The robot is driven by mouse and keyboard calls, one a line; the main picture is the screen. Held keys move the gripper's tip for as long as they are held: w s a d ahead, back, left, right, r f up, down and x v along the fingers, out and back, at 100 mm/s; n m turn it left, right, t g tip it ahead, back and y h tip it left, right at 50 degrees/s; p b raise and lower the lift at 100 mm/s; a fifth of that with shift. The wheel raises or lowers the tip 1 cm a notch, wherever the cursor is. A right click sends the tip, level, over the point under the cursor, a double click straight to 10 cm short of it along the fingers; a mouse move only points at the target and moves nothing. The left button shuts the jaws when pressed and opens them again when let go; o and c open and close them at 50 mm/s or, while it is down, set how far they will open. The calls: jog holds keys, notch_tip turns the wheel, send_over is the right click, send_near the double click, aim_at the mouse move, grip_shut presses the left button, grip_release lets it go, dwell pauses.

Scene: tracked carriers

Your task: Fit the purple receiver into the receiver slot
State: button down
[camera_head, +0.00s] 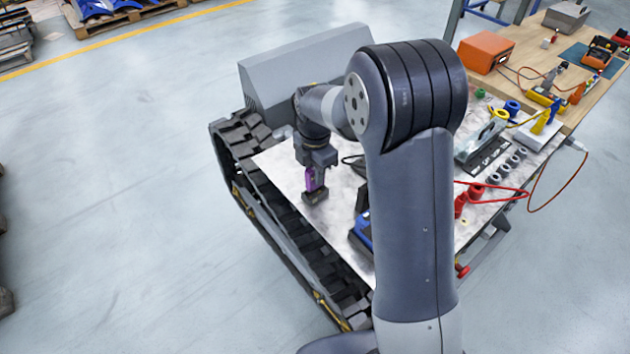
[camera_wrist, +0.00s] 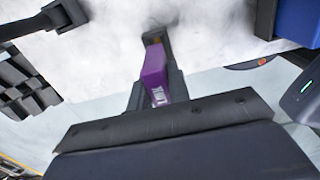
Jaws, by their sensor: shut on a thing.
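The purple receiver (camera_head: 312,178) is held upright below my gripper (camera_head: 315,172), above the pale deck of the tracked carrier. A small black block (camera_head: 315,197) shows right at the receiver's lower end; I cannot tell whether it is the receiver slot or a fingertip, or whether the receiver is in it. In the wrist view the purple receiver (camera_wrist: 156,72), with white lettering, lies between the dark fingers of my gripper (camera_wrist: 158,85), which are shut on it. Its far end points to the pale deck. The receiver slot is not clearly identifiable.
The carrier deck (camera_head: 275,165) is bare left of the gripper. A track (camera_head: 270,235) runs along its left edge, and a grey housing (camera_head: 300,70) stands behind. A blue-and-black device (camera_head: 361,232) sits to the right, partly hidden by my arm. Red cables (camera_head: 500,192) lie farther right.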

jog(key=shift+f, duration=1.8)
jog(key=shift+f, duration=0.1)
jog(key=shift+f, duration=0.2)
jog(key=c, duration=1.3)
grip_release()
jog(key=shift+r, duration=0.1)
notch_tip(320, 180, up, 12)
jog(key=shift+r, duration=0.2)
jog(key=shift+f, duration=0.1)
